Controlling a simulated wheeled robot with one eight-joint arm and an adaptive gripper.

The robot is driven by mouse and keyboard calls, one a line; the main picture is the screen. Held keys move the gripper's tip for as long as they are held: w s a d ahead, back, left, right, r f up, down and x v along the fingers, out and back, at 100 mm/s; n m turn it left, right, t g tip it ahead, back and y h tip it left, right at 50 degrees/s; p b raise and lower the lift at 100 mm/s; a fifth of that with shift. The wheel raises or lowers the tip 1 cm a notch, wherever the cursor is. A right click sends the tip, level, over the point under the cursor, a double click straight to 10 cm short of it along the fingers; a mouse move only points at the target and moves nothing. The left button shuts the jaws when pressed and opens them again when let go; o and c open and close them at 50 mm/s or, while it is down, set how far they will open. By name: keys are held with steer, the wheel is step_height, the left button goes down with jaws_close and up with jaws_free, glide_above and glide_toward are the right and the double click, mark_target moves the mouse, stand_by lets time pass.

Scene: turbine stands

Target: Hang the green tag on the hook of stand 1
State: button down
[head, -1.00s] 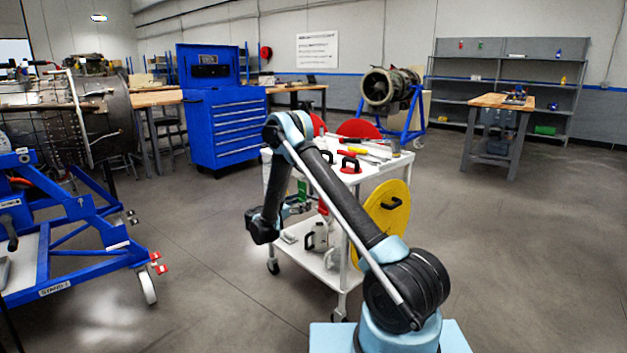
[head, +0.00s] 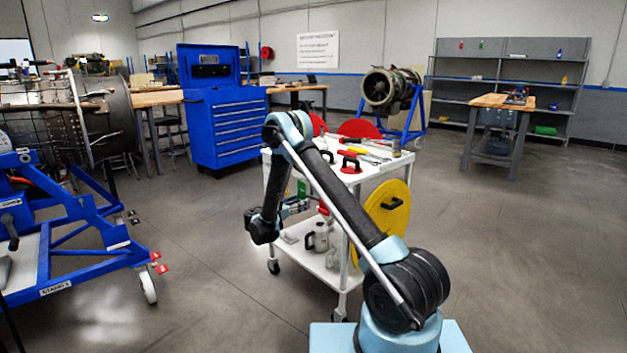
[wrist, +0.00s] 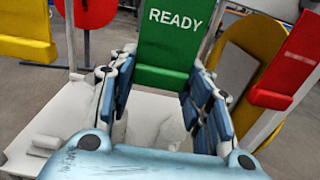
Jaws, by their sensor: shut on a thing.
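The green tag (wrist: 165,45), marked READY, stands between the two fingers of my gripper (wrist: 163,100) in the wrist view. The fingers are shut on its lower part. In the head view the green tag (head: 302,187) is small, and my gripper (head: 298,206) is beside the white cart, partly hidden by my arm. Stand 1 (head: 75,275) is the blue wheeled frame at the left, far from my gripper, with its label low on the front. I cannot make out its hook.
The white cart (head: 375,172) carries tools and a yellow disc (head: 388,208). A red tag (wrist: 287,70) and a yellow tag (wrist: 25,35) flank the green one in the wrist view. Open floor (head: 200,250) lies between the cart and stand 1.

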steer(key=shift+s+a, duration=0.35)
stand_by(0.3)
steer(key=shift+v, duration=1.25)
steer(key=shift+d, duration=0.15)
